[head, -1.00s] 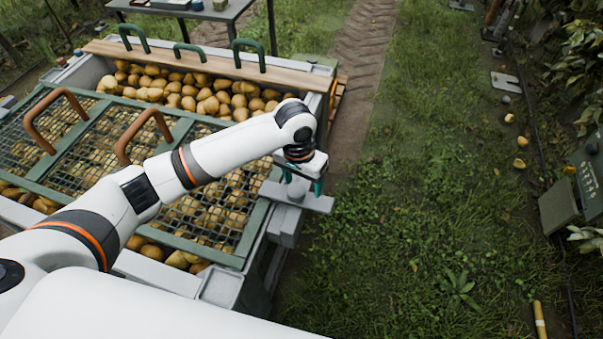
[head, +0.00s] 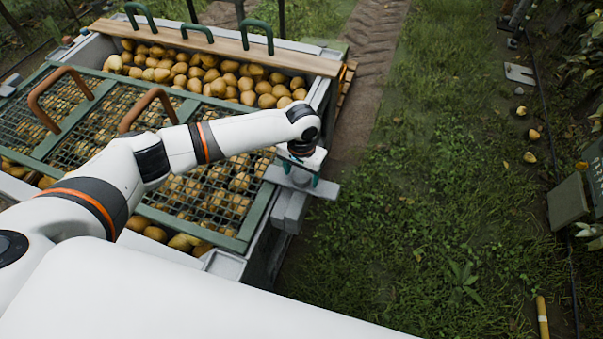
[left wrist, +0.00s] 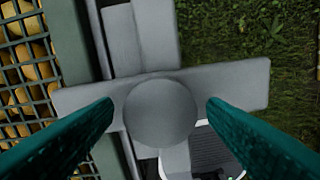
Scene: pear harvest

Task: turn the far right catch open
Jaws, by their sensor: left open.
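The far right catch (head: 329,190) is a grey flat bar with a round knob, on the right side of the pear bin. In the left wrist view its bar (left wrist: 240,84) lies crosswise, one end toward the green lid frame and the other out over the grass. The round knob (left wrist: 160,112) sits at its middle. My left gripper (head: 300,175) is above the catch, open, its teal fingers on either side of the knob with visible gaps. The green mesh lid (head: 243,230) lies over the pears. My right gripper is not in view.
The grey bin (head: 325,88) holds many pears, with a wooden board (head: 220,45) with green handles across its back. Brown handles (head: 150,105) stand up from the lid. Open grass (head: 430,190) lies right of the bin; a dark green box (head: 568,203) stands farther right.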

